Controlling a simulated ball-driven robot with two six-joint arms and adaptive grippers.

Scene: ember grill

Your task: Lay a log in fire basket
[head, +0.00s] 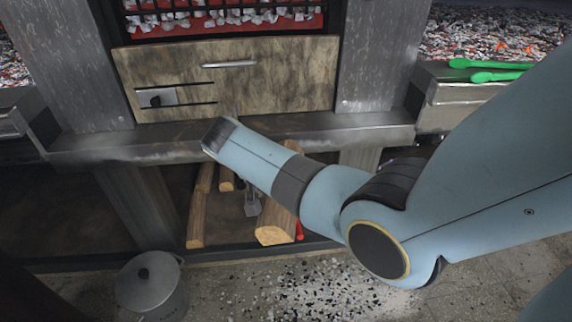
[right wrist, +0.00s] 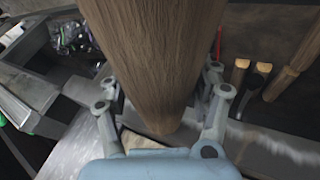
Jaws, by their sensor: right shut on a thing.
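A thick brown log (right wrist: 155,60) fills the middle of the right wrist view, between the fingers of my right gripper (right wrist: 162,82), which is shut on it. In the head view this log (head: 274,235) shows its pale cut end low in the compartment under the ledge, and my right gripper (head: 251,203) is mostly hidden behind my forearm. Other logs (head: 197,210) lie to its left in the compartment. The fire basket (head: 220,16), with dark bars over a red and white bed, is at the top of the head view. My left gripper is not in view.
A wooden drawer front (head: 230,78) and a grey ledge (head: 150,142) lie between the compartment and the basket. A lidded grey pot (head: 150,284) stands on the floor at lower left. Green tongs (head: 490,70) rest at the upper right. A red object (head: 299,230) stands beside the held log.

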